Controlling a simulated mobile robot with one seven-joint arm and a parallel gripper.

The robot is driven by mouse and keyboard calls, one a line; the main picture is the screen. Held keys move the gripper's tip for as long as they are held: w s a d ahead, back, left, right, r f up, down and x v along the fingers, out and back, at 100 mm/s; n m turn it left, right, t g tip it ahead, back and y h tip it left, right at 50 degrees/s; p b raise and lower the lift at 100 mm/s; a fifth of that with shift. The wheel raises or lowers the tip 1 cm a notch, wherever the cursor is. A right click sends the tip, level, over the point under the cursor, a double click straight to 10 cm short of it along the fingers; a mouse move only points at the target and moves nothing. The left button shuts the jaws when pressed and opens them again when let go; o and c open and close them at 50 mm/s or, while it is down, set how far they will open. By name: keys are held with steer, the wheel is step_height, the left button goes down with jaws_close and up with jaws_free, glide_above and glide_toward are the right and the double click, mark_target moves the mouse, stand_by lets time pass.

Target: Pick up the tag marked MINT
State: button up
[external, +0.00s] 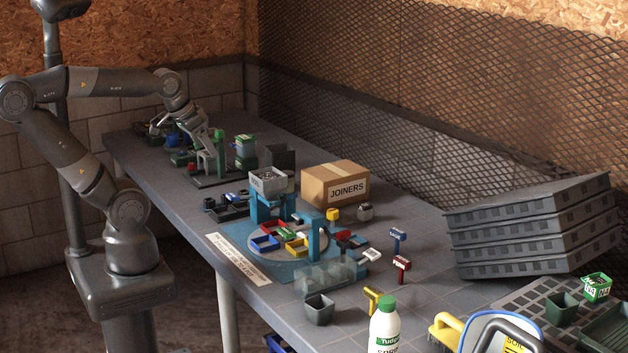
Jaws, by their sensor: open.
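Several small T-shaped tags stand on the right half of the bench in the external view. A blue tag (397,235) has white lettering that looks like SAGE. A red tag (401,264) stands just in front of it, with white lettering too small to read surely. A yellow tag (372,298) is turned edge-on, so its face is hidden. I cannot tell which one is marked MINT. My gripper (188,140) is open at the far left end of the bench, over dark and green items and well away from these tags. Its fingertips are small and partly hidden.
A blue mixer frame (310,242) with coloured trays, a JOINERS box (336,186) and a grey hopper (271,180) lie between my gripper and the tags. A white bottle (384,326), a dark pot (319,309) and stacked grey crates (530,225) flank the tags.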

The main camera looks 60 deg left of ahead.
steer(key=w+d+r+m+g, duration=0.1)
steer(key=w+d+m+g, duration=0.1)
steer(key=w+d+m, duration=0.75)
steer(key=m+g, duration=0.4)
steer(key=m, duration=2.2)
glide_above(373, 303)
steer(key=f, duration=2.3)
steer(key=shift+w+a, duration=0.15)
steer(key=shift+a, duration=0.1)
steer(key=shift+d+f, duration=0.1)
steer(key=shift+f, duration=0.15)
step_height(373, 303, down, 10)
steer(key=shift+f, duration=0.25)
steer(key=c, duration=1)
